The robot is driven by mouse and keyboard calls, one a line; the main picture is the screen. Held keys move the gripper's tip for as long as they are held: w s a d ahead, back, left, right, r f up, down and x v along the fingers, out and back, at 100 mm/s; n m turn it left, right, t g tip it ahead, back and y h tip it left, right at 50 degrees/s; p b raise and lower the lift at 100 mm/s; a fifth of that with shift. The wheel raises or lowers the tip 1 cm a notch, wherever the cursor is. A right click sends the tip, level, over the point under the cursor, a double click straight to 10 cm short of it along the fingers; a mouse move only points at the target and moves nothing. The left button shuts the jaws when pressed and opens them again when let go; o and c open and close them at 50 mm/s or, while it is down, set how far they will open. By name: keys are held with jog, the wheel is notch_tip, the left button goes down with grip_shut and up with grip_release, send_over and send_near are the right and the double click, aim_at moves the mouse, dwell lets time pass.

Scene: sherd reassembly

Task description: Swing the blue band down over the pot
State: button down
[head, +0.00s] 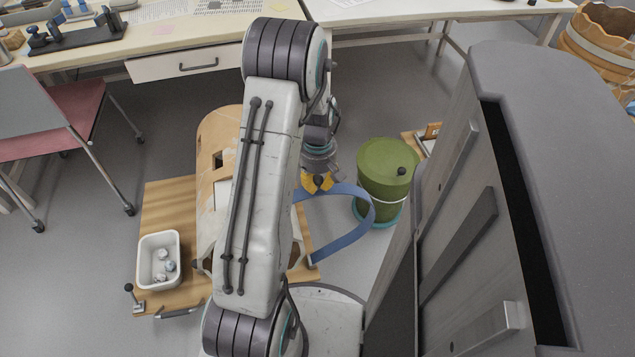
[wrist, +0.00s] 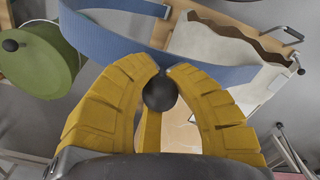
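The blue band (head: 352,232) is a curved strip standing out to the right of the pot in the head view. It crosses the wrist view (wrist: 215,73) just beyond my fingertips. The tan and cream pot (head: 212,132) lies on a wooden board, largely hidden behind my arm. Its jagged edge shows in the wrist view (wrist: 215,45). My gripper (head: 318,182) is at the band's upper end. Its yellow fingers (wrist: 161,70) are closed around a dark round knob (wrist: 160,93). The knob's join to the band is hidden.
A green drum (head: 386,172) with a black knob stands close right of the band. A white tub (head: 159,260) with small pieces sits on the wooden board (head: 160,205). A grey cabinet stands at right. A red chair (head: 60,120) is at left, with desks behind.

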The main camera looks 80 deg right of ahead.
jog(key=shift+r, duration=0.1)
jog(key=w+a+b, duration=0.1)
jog(key=w+a, duration=0.1)
jog(key=w, duration=0.3)
jog(key=w+a+f+b, duration=0.1)
jog(key=w+a, duration=0.1)
jog(key=w, duration=0.3)
jog(key=w+a+f, duration=0.1)
jog(key=w+a, duration=0.1)
jog(key=w, duration=0.3)
jog(key=shift+w+f+b, duration=0.15)
jog(key=shift+w+b, duration=0.2)
jog(key=shift+b, duration=0.05)
jog(key=w+a+f+b, duration=0.1)
jog(key=w+a+f, duration=0.1)
jog(key=w, duration=0.3)
jog(key=w+a+f+b, duration=0.2)
jog(key=w+f, duration=0.2)
jog(key=w, duration=0.1)
jog(key=w+a+f+b, duration=0.2)
jog(key=w+f, duration=0.2)
jog(key=w, duration=0.2)
jog(key=shift+a, duration=0.25)
jog(key=c, duration=1.1)
grip_release()
jog(key=shift+d, duration=0.1)
jog(key=shift+c, duration=0.2)
jog(key=shift+o, duration=1)
jog(key=shift+s, duration=0.1)
